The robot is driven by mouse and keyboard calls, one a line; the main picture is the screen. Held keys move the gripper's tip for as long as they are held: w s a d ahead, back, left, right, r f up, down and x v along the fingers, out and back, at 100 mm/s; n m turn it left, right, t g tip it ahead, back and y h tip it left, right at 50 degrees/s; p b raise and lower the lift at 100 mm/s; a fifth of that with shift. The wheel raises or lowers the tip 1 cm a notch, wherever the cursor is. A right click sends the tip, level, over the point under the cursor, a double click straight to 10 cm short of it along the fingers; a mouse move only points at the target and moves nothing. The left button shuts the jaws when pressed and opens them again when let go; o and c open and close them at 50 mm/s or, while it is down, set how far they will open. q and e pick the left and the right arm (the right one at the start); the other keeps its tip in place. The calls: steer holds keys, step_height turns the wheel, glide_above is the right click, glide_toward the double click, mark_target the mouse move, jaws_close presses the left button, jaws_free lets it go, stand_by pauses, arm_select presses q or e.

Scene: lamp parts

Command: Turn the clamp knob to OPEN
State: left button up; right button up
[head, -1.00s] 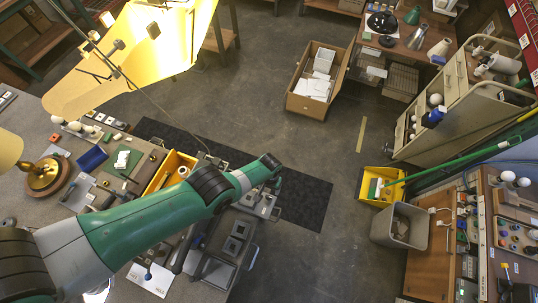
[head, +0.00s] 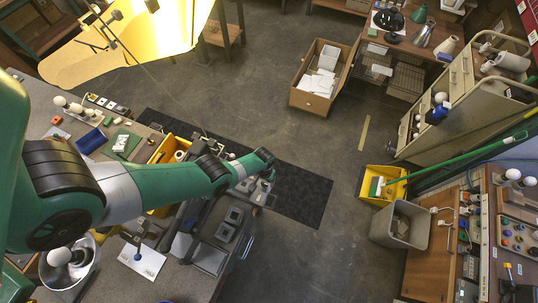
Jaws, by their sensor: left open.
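My left arm, green and grey, reaches in from the left across the workbench. My left gripper (head: 262,188) hangs below the arm's end at the bench's right side, over the edge of the dark mat; it is open, and I see nothing in it. I cannot make out a clamp knob or an OPEN mark; the arm hides part of the bench. My right gripper is not in view.
A yellow bin (head: 163,152) stands on the bench behind my arm. A shiny reflector (head: 82,272) with a white bulb is at the lower left. A large lit yellow panel (head: 150,40) fills the upper left. The floor beyond the mat (head: 305,195) is clear up to the cardboard box (head: 313,101).

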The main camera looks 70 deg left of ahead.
arm_select(q)
steer(key=shift+f+b, duration=0.45)
steer(key=shift+f, duration=0.45)
jaws_close()
